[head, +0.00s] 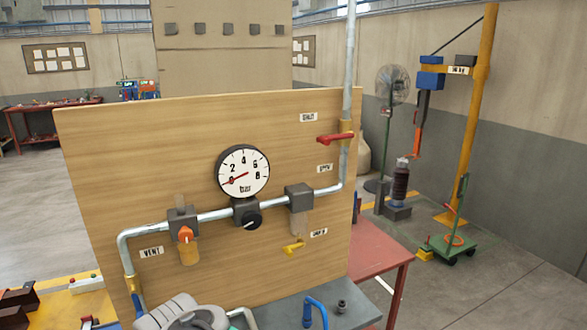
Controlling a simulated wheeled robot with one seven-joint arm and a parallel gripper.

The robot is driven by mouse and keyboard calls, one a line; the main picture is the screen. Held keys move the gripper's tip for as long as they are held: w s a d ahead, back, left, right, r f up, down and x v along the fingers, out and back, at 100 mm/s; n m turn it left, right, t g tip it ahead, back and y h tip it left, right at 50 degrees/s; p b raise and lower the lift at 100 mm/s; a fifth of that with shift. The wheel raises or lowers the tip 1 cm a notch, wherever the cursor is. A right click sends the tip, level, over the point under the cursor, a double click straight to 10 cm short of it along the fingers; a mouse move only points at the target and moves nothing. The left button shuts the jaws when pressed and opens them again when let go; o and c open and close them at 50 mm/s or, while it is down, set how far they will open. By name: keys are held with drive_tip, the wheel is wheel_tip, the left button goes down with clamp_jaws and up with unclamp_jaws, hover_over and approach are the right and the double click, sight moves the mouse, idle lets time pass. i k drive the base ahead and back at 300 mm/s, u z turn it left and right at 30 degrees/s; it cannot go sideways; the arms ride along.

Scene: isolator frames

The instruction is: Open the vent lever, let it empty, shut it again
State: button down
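An upright wooden panel (110,180) carries a metal pipe (215,214). A VENT label (151,252) sits at the lower left, beside a small orange lever (186,234) on a grey block with an amber part below. I cannot tell this lever's exact setting. A red lever (334,138) sticks out left across the upright pipe, between a SHUT label (308,117) and an OPEN label (325,168). A yellow lever (292,248) sits at the lower right. My gripper's fingers are not in view.
A black knob (246,215) sits below the gauge. Rounded grey parts, probably my arm, show at the bottom. A grey bench surface (275,306) with a blue bent tube (316,308) lies below the panel. A red table (375,255) stands behind at right.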

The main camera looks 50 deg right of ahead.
sight(133, 289)
drive_tip(key=z, duration=0.55)
drive_tip(key=k, duration=1.3)
drive_tip(key=u, duration=0.65)
drive_tip(key=i, duration=0.55)
drive_tip(key=u, duration=0.8)
drive_tip(key=i, duration=0.8)
drive_tip(key=z, duration=0.05)
